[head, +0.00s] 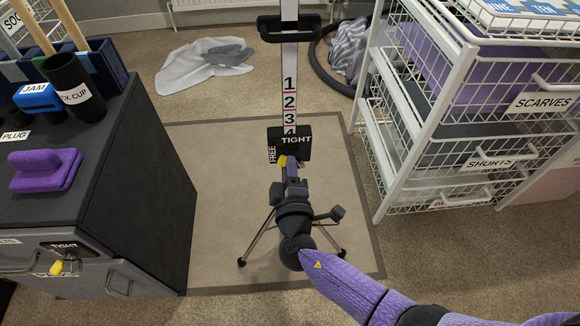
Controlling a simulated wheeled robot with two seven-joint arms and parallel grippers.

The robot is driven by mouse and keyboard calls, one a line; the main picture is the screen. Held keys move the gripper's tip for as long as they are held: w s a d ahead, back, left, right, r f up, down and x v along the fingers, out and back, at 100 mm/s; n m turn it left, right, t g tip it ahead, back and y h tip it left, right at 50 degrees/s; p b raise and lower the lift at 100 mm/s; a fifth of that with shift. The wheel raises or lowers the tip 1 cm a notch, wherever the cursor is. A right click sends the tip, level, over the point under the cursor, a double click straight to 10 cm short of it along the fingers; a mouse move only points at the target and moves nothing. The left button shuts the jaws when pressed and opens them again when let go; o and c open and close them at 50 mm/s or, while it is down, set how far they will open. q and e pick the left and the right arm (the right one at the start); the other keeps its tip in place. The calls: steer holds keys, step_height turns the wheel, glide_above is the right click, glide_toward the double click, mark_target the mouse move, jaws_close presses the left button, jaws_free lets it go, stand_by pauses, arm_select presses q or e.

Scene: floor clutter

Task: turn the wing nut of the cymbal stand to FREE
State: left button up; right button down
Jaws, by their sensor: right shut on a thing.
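The cymbal stand (290,85) rises as a pale upright with a number scale, above a tripod base. A black plate (302,150) on it reads TIGHT along the top and FREE on the left side. A small yellow part of the wing nut (283,160) shows at the plate's lower left, near FREE. I cannot tell its exact setting. My right gripper (291,170) reaches in from the lower right and is shut on the wing nut, hiding most of it. My left gripper is not in view.
A dark cabinet (150,190) stands at left with a purple block (45,170), cups and a yellow-handled knob (66,265) marked TIGHT. White wire baskets (385,150) stand close at right. Grey cloth (205,65) lies behind on the floor. The mat (215,190) is mostly clear.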

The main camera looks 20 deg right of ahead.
steer(key=shift+f+n, duration=0.1)
steer(key=shift+n, duration=1)
steer(key=shift+a, duration=0.1)
steer(key=c, duration=0.6)
jaws_free()
steer(key=shift+c, duration=0.2)
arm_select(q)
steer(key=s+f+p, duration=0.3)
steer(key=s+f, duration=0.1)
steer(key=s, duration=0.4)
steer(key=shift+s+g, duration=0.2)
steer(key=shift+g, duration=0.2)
arm_select(e)
steer(key=v, duration=1)
